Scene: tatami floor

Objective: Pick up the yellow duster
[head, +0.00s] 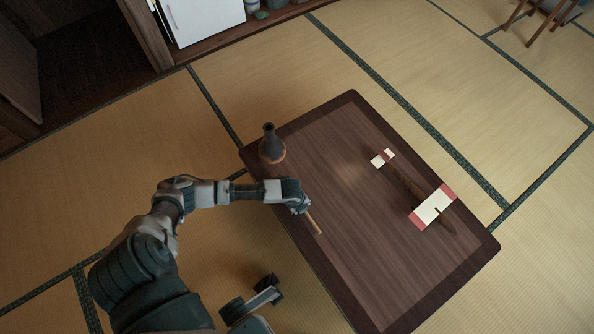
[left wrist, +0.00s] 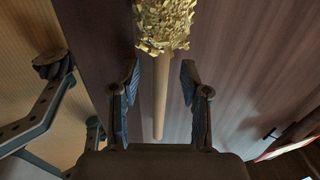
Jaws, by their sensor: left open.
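In the left wrist view the yellow duster (left wrist: 165,24) shows its ruffled yellow head at the top. Its tan handle (left wrist: 160,98) points down the picture, between my left fingers. In the head view only a tan, stick-like part of the duster (head: 314,224) shows at my left gripper (head: 302,207); the rest is hidden by it. The left gripper, also in the left wrist view (left wrist: 160,80), is open, with gaps on both sides of the handle. The duster appears to lie on the brown table (head: 345,215).
A dark vase (head: 270,146) stands on the table's far left corner. The table's middle is clear. Tatami floor surrounds the table; a white cabinet (head: 203,18) stands behind.

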